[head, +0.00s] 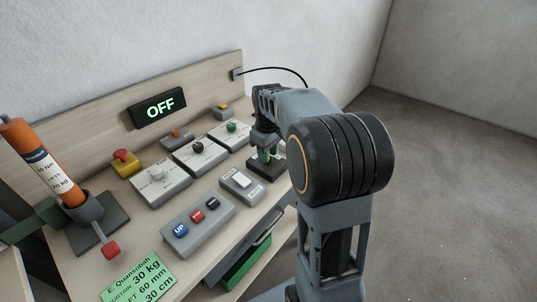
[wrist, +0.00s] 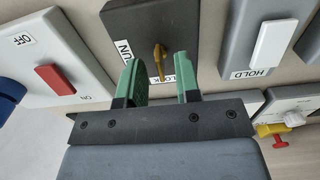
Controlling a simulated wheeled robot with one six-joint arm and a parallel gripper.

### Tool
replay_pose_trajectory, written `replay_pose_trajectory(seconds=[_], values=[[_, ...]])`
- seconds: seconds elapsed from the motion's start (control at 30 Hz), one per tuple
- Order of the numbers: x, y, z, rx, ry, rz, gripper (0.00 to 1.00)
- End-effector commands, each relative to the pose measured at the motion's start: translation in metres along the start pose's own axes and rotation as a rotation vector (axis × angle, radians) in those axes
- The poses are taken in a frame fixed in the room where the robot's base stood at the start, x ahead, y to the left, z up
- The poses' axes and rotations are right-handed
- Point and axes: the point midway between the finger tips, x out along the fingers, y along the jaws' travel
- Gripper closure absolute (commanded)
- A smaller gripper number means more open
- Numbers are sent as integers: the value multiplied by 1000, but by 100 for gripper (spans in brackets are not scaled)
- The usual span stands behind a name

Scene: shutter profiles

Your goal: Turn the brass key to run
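The brass key (wrist: 159,60) stands on a dark switch box (wrist: 150,20) in the wrist view. Its lower end points down the picture toward the label reading LOCK, partly hidden by my finger. The label reading RUN, partly cut off, is to the key's left. My gripper (wrist: 157,76) is open, with one green finger on each side of the key and a visible gap on both sides. In the head view my gripper (head: 267,153) is above the dark box (head: 266,170), pointing down; the key cannot be made out there.
A display (head: 158,107) reads OFF. Close around are a grey box with a white rocker marked HOLD (wrist: 275,46), a box with a red rocker (wrist: 55,79), and a three-button box (head: 198,221). An orange tube (head: 42,160) stands at left. A green card (head: 139,277) lies in front.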

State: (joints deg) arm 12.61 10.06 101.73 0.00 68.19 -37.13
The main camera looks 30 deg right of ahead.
Motion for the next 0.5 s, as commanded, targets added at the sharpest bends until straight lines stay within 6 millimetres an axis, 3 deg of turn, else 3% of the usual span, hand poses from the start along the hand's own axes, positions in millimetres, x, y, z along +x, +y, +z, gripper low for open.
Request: replay_pose_trajectory(seconds=[0.4,0.5], values=[[7,0,0,0,-1,0,69],[7,0,0,0,0,0,77]])
